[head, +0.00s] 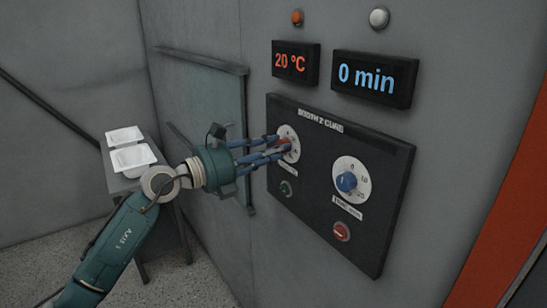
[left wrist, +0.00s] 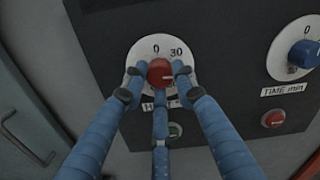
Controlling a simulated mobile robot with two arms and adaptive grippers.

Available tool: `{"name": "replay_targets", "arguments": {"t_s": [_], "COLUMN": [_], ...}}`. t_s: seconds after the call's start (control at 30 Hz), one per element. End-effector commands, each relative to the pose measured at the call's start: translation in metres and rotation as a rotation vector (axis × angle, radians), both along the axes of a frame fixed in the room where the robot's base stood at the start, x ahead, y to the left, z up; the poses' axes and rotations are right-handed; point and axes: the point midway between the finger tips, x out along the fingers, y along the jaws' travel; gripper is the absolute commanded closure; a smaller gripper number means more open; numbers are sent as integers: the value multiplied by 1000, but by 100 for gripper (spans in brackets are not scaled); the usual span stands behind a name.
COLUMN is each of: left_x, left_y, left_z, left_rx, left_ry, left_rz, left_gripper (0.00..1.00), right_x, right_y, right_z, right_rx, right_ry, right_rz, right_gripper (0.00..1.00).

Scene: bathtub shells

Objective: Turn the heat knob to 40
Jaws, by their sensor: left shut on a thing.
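The heat knob (left wrist: 160,72) is red and sits on a round white dial (left wrist: 176,50) marked 0 and 30 in the left wrist view. The rest of the dial's scale is hidden behind my fingers. In the head view the red knob (head: 285,144) is partly covered by my fingers. My left gripper (head: 277,147) is shut on the knob, with blue fingers around it; they also show in the left wrist view (left wrist: 158,80). The orange display (head: 295,63) reads 20 °C. My right gripper is not in view.
The black panel (head: 325,215) also carries a blue time knob (head: 347,182), a green button (head: 286,188) and a red button (head: 341,231). A blue display (head: 373,78) reads 0 min. Two white shells (head: 133,157) lie on a grey stand at left.

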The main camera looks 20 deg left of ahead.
Motion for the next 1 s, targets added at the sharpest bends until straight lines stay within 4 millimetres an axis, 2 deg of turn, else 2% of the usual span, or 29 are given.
{"name": "replay_targets", "arguments": {"t_s": [0.03,0.3,0.8,0.83,0.9,1.0], "left_x": [-1,-1,-1,-1,-1,0], "left_y": [-3,-3,-3,-3,-3,-2], "left_z": [-12,-11,-11,-11,-10,-8], "left_rx": [26,89,101,101,100,98], "left_ry": [3,-45,-53,-53,-54,-58], "left_rz": [-8,-8,-9,-9,-8,-6], "left_gripper": [99,99,99,67,54,54], "right_x": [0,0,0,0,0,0], "right_y": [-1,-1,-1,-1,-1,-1], "right_z": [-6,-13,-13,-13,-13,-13], "right_rx": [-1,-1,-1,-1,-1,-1], "right_ry": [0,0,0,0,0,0], "right_rz": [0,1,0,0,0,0], "right_gripper": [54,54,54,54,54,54]}}
